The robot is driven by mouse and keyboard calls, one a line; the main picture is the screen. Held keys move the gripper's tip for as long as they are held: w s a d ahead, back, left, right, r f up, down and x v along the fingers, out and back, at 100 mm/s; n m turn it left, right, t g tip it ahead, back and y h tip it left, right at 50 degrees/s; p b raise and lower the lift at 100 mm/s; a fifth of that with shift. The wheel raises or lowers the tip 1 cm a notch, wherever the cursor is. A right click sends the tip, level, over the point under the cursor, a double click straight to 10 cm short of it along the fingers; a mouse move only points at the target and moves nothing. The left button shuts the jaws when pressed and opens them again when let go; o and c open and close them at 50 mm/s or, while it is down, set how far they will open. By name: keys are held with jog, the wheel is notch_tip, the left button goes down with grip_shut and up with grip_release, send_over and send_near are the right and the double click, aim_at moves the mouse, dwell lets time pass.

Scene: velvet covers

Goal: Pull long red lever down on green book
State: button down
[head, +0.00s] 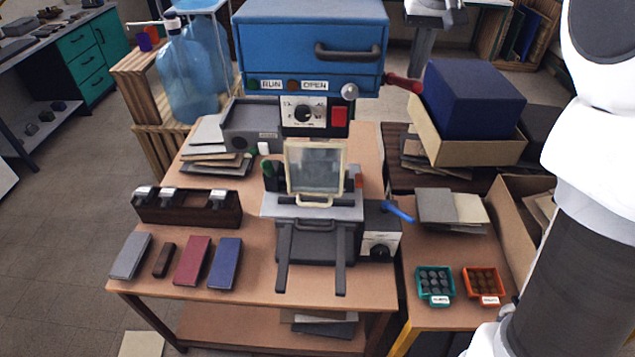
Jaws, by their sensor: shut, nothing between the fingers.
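A long red lever (403,84) sticks out from the right side of a blue box-shaped press (310,45), pointing right and slightly down. The press has a dark front handle (348,51), RUN and OPEN labels, a dial (303,114) and a red switch (339,117). Below it stands a grey loading stand (312,212) with a pale-framed clear panel (316,167) upright on it and two dark rails towards the front. I cannot make out a green book; the front-left covers are grey (130,256), brown (164,260), red (192,261) and blue (225,263). My gripper does not show.
A blue-handled unit with a dial (378,245) stands right of the stand. A dark holder (188,208) is at left. Teal (421,285) and orange (499,283) trays are at right. A blue box in a carton (468,150) sits near the red lever. My white arm fills the right edge.

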aim_at(414, 85)
jog(key=shift+s+f+b, duration=0.3)
jog(key=shift+f+b, duration=0.45)
jog(key=shift+f, duration=0.15)
jog(key=shift+s+f+b, duration=0.25)
jog(key=shift+f+b, duration=0.45)
jog(key=shift+f, duration=0.2)
jog(key=shift+s+f+b, duration=0.15)
jog(key=shift+f+b, duration=0.5)
jog(key=shift+f, duration=0.2)
jog(key=shift+s+f+b, duration=0.15)
jog(key=shift+f+b, duration=0.45)
jog(key=shift+f, duration=0.35)
jog(key=b+x, duration=0.2)
jog(key=x, duration=0.1)
jog(key=shift+s+f, duration=0.15)
jog(key=shift+s, duration=0.2)
jog(key=shift+f, duration=0.1)
jog(key=shift+b+x, duration=1.05)
jog(key=shift+x, duration=0.55)
jog(key=shift+s+f, duration=0.1)
jog(key=shift+s, duration=0.05)
